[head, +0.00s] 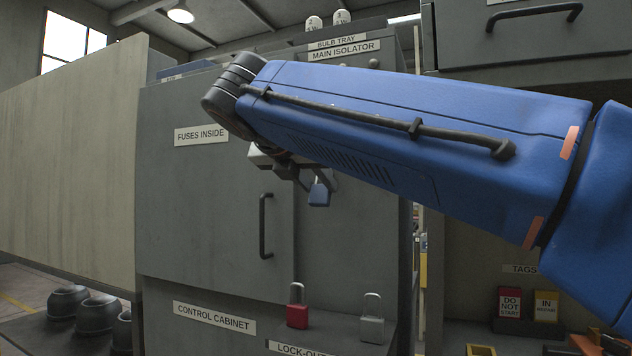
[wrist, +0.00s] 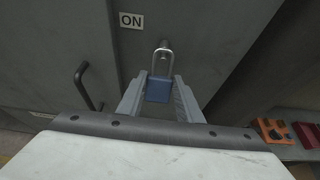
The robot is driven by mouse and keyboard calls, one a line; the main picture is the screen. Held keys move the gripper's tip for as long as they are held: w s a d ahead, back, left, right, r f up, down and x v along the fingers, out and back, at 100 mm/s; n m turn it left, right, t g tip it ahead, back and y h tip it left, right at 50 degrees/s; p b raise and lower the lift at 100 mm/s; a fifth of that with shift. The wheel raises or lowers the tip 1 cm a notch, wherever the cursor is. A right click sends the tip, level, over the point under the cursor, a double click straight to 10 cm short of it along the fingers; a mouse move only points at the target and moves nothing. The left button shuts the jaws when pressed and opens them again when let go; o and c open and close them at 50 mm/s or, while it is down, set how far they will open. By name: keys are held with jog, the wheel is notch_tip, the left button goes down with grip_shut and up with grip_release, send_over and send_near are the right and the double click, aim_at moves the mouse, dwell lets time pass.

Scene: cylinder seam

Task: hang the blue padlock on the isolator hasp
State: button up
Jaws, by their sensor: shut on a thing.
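The blue padlock (head: 319,194) hangs upright below my gripper (head: 305,180) in the head view, in front of the grey cabinet. In the wrist view the blue padlock (wrist: 158,89) sits between the two fingers of my gripper (wrist: 159,92), which is shut on its body. Its silver shackle points away from me, toward a small round metal piece (wrist: 164,44) on the panel, likely the hasp. The shackle's top overlaps that piece in the picture; I cannot tell whether it is around it or only in front. In the head view my arm hides the hasp area.
A red padlock (head: 297,307) and a grey padlock (head: 372,318) stand on the lock-out ledge below. A black door handle (head: 265,225) sticks out at the left of my gripper. An ON label (wrist: 131,20) is beside the metal piece. Tags (head: 510,303) stand at the right.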

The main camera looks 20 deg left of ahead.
dwell(0.4)
jog(key=o, duration=1.3)
jog(key=v, duration=1.7)
jog(key=shift+s+r, duration=0.1)
jog(key=shift+s, duration=0.1)
jog(key=shift+s, duration=0.1)
